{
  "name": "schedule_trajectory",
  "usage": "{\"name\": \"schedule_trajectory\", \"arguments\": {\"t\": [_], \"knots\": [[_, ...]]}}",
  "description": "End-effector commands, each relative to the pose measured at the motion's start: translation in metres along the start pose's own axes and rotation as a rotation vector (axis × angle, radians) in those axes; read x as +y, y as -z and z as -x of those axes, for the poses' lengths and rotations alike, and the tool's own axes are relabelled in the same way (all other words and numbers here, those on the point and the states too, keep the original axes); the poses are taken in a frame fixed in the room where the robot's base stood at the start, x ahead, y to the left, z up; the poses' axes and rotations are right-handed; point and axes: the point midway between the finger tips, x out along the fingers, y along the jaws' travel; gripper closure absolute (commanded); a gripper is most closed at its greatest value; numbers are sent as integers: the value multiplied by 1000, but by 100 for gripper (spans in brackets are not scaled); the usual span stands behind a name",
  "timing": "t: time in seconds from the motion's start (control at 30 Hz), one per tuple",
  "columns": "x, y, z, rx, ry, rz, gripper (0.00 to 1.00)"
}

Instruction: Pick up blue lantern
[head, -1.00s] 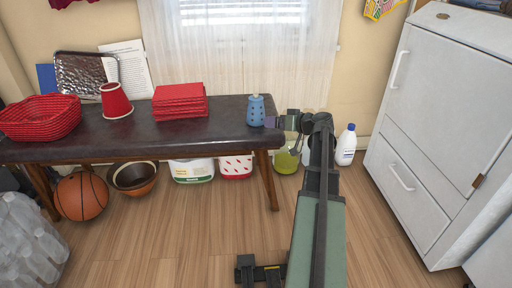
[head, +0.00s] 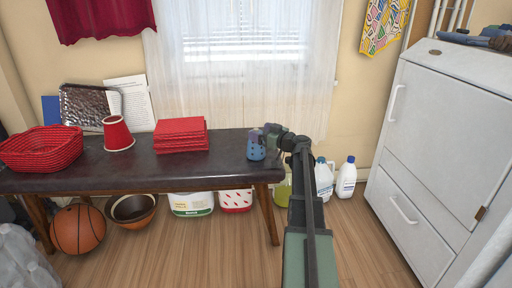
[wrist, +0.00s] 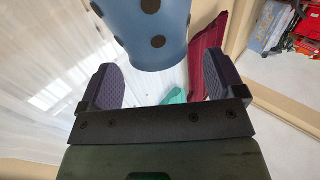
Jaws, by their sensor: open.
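The blue lantern (head: 256,149) is a small blue cylinder with dark round holes. It stands upright near the right end of the dark bench (head: 225,165). My gripper (head: 270,134) is at its upper right side in the head view and hides part of its top. In the wrist view, one end of the lantern (wrist: 150,28) shows large at the top, between the two spread purple-padded fingers of my gripper (wrist: 163,80). The fingers are apart and hold nothing. I cannot tell how deep the lantern lies between them.
Red folded cloths (head: 181,135), a red cup-shaped object (head: 117,133) and a red basket (head: 41,149) are farther left on the bench. A white cabinet (head: 440,130) stands at the right. White bottles (head: 346,178) stand on the floor behind my arm.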

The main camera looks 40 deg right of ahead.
Motion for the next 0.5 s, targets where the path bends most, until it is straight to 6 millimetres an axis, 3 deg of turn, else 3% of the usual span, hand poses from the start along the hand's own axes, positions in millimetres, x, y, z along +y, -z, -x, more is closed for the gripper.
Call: {"name": "schedule_trajectory", "arguments": {"t": [0.13, 0.37, 0.5], "knots": [[1, 0, -28, 0, 1, 0, 12], [0, 0, -29, 0, -1, 0, 13], [0, 0, -29, 0, -1, 0, 34]]}}
